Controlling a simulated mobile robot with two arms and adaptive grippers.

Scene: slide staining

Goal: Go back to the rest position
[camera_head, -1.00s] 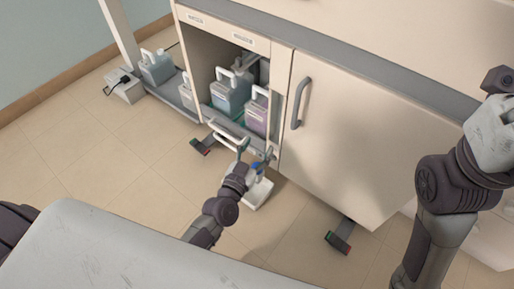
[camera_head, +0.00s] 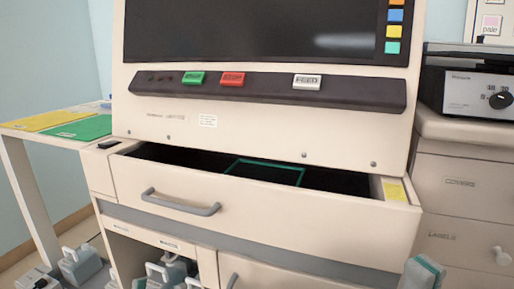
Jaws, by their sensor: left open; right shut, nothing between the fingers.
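My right gripper (camera_head: 425,271) shows only as grey-green fingertips at the bottom right edge, in front of the cabinet. It is shut with nothing seen in it, and the rest of that arm is out of the picture. My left gripper is not in view. The cream staining machine fills the middle, with a dark screen (camera_head: 240,30) and a wide drawer (camera_head: 280,222) with a grey handle (camera_head: 180,203). The drawer stands partly open, and a green-rimmed frame (camera_head: 265,170) shows in its dark inside.
Grey jugs (camera_head: 80,265) stand low at the left, and more show in the open cabinet below the drawer. A side table with a yellow mat (camera_head: 45,120) and a green mat (camera_head: 85,128) is at the left. A drawer unit (camera_head: 462,184) carrying a device (camera_head: 470,95) is at the right.

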